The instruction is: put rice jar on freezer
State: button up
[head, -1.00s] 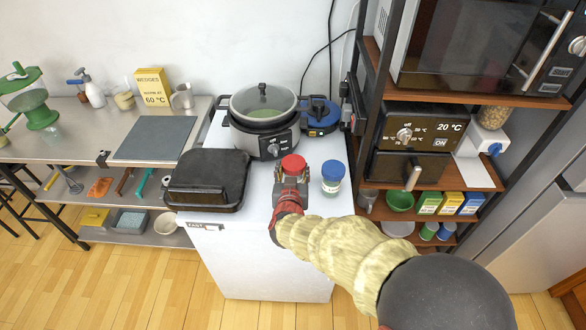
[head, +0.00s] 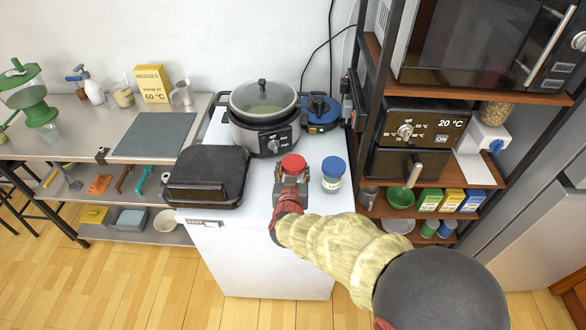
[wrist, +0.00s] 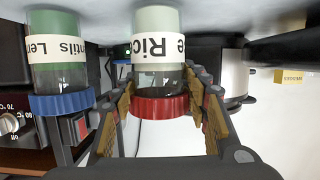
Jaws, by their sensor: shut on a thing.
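The rice jar has a red lid (head: 293,164) in the head view. In the wrist view, which is upside down, its label (wrist: 158,50) reads "Rice" and its red lid (wrist: 160,110) is between the fingers. My gripper (head: 291,182) is shut on the rice jar near its lid; it also shows in the wrist view (wrist: 160,112). The jar is upright at the top of the white freezer (head: 260,255), towards its front. Whether its base touches the top is hard to tell. A blue-lidded lentils jar (head: 332,174) stands just right of it.
A slow cooker (head: 264,118) and a blue round device (head: 319,113) stand behind on the freezer. A black grill (head: 207,178) sits at its left. A shelf rack (head: 370,95) rises close on the right. A little free top lies in front of the jars.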

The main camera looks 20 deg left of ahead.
jog(key=shift+f, duration=0.15)
jog(key=o, duration=1.6)
jog(key=shift+f, duration=0.15)
jog(key=shift+s, duration=0.1)
jog(key=v, duration=1.2)
grip_shut()
dwell(0.5)
